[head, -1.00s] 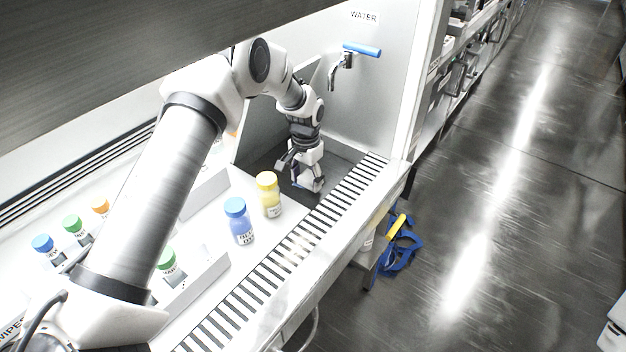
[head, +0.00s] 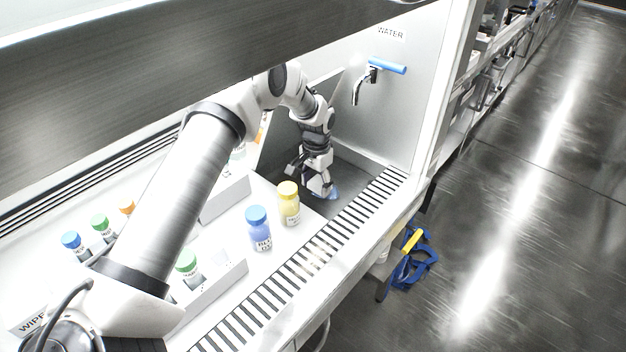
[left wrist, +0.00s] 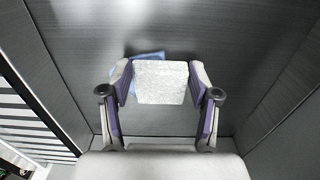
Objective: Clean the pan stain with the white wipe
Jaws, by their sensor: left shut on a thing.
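My left gripper (head: 318,188) reaches down into the dark grey basin under the tap. In the left wrist view the gripper (left wrist: 160,90) is shut on the white wipe (left wrist: 161,83), a pale textured block between its two fingers. A blue stain (left wrist: 148,56) shows on the basin floor (left wrist: 90,35), partly hidden behind the wipe and the left finger. In the head view a bit of the blue stain (head: 333,193) shows beside the fingertips. I cannot tell whether the wipe touches the floor. My right gripper is not in view.
A yellow-capped bottle (head: 289,204) and a blue-capped bottle (head: 258,229) stand on the white worktop, left of the basin. A tap with a blue handle (head: 387,66) is on the back wall. A slotted grille (head: 330,232) runs along the front edge.

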